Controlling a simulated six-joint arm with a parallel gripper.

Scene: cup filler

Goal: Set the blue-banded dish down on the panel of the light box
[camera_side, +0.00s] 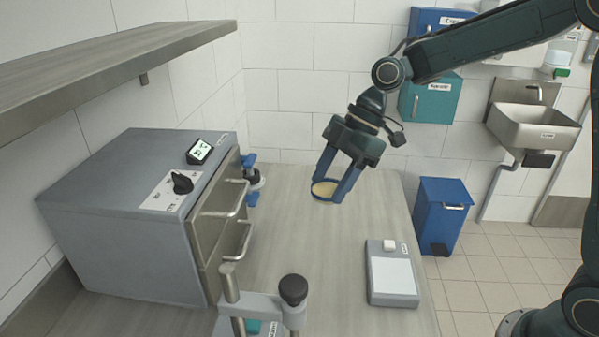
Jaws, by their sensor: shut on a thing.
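The blue-banded dish (324,189) is round and shallow, with a blue rim and a pale yellow inside. My gripper (334,187) is shut on it, one blue finger at each side. The dish is at the far part of the bench, and I cannot tell whether it hangs above the bench or touches it. The light box (391,297) is a grey slab with a bright white panel (392,275) and a small pale knob at its far end. It lies at the near right of the bench, and its panel is bare.
A grey oven-like box (120,225) with a dial and handles fills the left. A metal stand with a black knob (293,289) rises at the front. Bare bench (310,245) lies between dish and light box.

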